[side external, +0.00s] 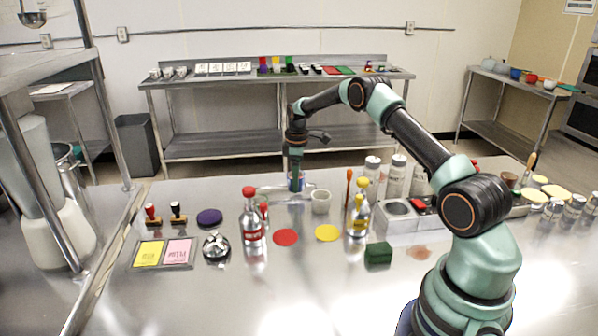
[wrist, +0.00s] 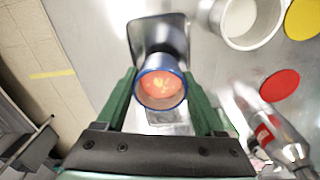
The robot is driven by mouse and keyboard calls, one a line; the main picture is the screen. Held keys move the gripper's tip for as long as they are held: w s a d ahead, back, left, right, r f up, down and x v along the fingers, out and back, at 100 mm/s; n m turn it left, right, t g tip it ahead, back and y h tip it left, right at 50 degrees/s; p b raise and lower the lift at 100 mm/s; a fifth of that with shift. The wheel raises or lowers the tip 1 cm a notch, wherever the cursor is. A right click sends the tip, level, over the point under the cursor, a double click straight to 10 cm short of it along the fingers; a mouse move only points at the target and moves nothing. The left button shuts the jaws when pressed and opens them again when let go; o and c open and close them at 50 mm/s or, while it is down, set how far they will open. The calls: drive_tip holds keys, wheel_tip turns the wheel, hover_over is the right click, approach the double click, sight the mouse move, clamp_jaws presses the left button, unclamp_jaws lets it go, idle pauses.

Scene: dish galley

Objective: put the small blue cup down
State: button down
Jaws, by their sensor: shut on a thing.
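The small blue cup (side external: 296,184) is between the jaws of my gripper (side external: 296,174), near the far edge of the steel table. In the wrist view the cup (wrist: 160,104) shows a blue rim and an orange-red inside, with green fingers on both sides of it. My gripper (wrist: 160,76) is shut on it. The cup looks upright in the side view. A shiny metal tray (wrist: 140,30) lies beyond the cup in the wrist view. I cannot tell whether the cup's base touches a surface.
A white cup (side external: 320,203) stands close to the right. Nearer are a red-capped bottle (side external: 252,222), a red disc (side external: 286,237), a yellow disc (side external: 328,233) and a yellow-capped bottle (side external: 358,218).

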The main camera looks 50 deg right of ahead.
drive_tip(key=shift+f, duration=0.6)
unclamp_jaws()
drive_tip(key=shift+f, duration=0.1)
